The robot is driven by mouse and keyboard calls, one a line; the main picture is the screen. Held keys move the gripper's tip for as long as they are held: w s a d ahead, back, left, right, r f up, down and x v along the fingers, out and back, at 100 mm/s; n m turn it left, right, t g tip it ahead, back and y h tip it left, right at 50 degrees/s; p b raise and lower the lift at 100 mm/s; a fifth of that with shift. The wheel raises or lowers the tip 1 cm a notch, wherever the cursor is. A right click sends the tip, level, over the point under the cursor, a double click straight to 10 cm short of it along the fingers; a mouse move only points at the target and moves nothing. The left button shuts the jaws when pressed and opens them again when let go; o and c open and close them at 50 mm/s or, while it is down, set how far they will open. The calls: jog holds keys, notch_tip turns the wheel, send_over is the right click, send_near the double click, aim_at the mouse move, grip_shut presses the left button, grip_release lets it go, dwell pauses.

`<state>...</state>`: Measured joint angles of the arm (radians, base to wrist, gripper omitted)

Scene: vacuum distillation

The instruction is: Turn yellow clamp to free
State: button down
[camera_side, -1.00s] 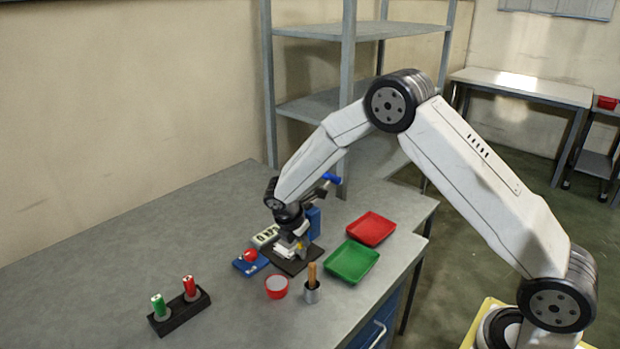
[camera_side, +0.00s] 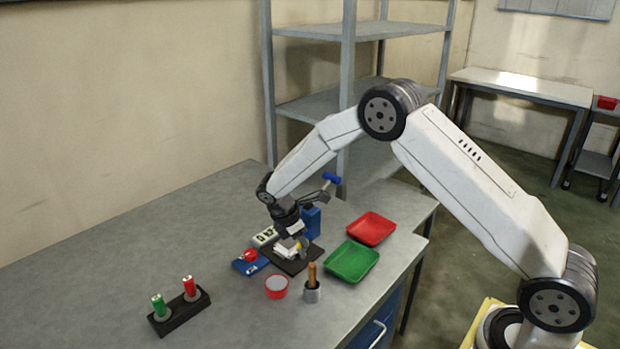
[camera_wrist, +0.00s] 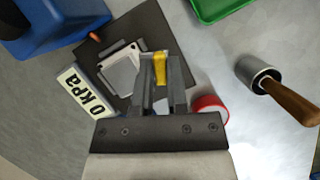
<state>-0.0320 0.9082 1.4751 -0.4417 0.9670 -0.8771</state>
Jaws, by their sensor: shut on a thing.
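The yellow clamp (camera_wrist: 160,66) shows in the wrist view between the tips of my gripper (camera_wrist: 161,78), which is shut on it. Beside it, to the left, is a pale square block (camera_wrist: 120,72) on a dark base plate (camera_wrist: 150,24). In the side view my gripper (camera_side: 296,241) points down over the dark plate (camera_side: 300,266). There the clamp is mostly hidden by the gripper and too small to make out.
A "0 kPa" display (camera_wrist: 82,90) and a blue body (camera_wrist: 50,30) stand left of the plate.

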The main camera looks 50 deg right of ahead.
aim_at(294, 246)
jog(key=m+g+y, duration=0.1)
jog(key=m, duration=0.2)
jog(key=m+g, duration=0.1)
jog(key=m, duration=0.3)
jog(key=shift+w+d+y, duration=0.1)
jog(key=shift+w+y, duration=0.05)
jog(key=shift+y, duration=0.25)
jog(key=m+y, duration=0.1)
jog(key=m, duration=0.2)
jog(key=m+g+y, duration=0.1)
jog(key=m, duration=0.2)
jog(key=shift+d+m, duration=0.1)
jog(key=shift+m, duration=0.2)
jog(key=c, duration=0.6)
grip_release()
jog(key=shift+c, duration=0.2)
jog(key=v, duration=0.7)
jog(key=shift+r, duration=0.4)
jog(key=shift+d+r, duration=0.1)
